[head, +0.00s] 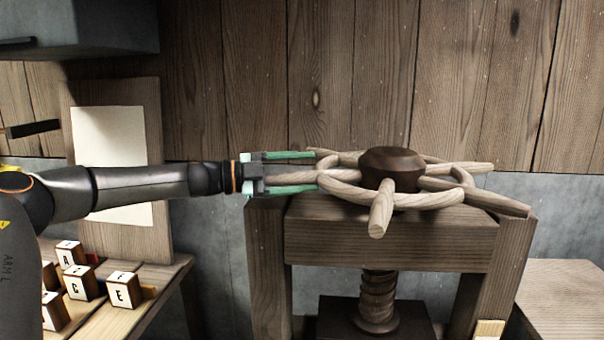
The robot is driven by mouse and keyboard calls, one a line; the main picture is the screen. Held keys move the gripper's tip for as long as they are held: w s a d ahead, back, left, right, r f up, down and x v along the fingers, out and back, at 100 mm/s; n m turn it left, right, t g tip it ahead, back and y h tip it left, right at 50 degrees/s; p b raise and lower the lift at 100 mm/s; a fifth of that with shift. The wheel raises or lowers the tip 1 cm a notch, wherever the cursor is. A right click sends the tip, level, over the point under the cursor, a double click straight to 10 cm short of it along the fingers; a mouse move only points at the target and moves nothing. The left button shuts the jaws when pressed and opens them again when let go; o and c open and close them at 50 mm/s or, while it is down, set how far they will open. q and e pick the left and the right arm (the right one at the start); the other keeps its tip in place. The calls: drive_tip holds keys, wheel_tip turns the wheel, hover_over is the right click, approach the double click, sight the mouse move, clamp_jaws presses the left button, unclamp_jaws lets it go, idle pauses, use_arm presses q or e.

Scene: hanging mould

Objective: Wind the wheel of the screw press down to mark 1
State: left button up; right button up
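The screw press (390,235) is a dark wooden frame with a thick wooden screw (377,300) below its top beam. Its pale wooden wheel (420,200) lies flat on top, with a dark hub (391,165) and several spoke handles sticking out past the rim. My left gripper (316,171) reaches in from the left at wheel height. Its two green fingers are apart, with their tips at the left side of the rim; I cannot tell whether they touch it. Mark 1 cannot be made out. My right gripper is not in view.
Lettered blocks (123,290) stand on a wooden shelf at lower left. A board with a blank sheet (108,140) stands behind my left arm. A grey cabinet (80,30) hangs at upper left. A small pale piece (489,330) shows at the press's right foot.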

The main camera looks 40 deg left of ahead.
sight(271, 174)
use_arm(q)
drive_tip(key=shift+a+f, duration=0.1)
drive_tip(key=shift+f, duration=0.05)
drive_tip(key=shift+s+a, duration=0.15)
drive_tip(key=shift+s, duration=0.1)
drive_tip(key=v, duration=0.6)
drive_tip(key=shift+s+a, duration=0.2)
drive_tip(key=shift+s, duration=0.05)
drive_tip(key=shift+v, duration=1.4)
drive_tip(key=shift+b+v, duration=0.5)
drive_tip(key=shift+v, duration=0.7)
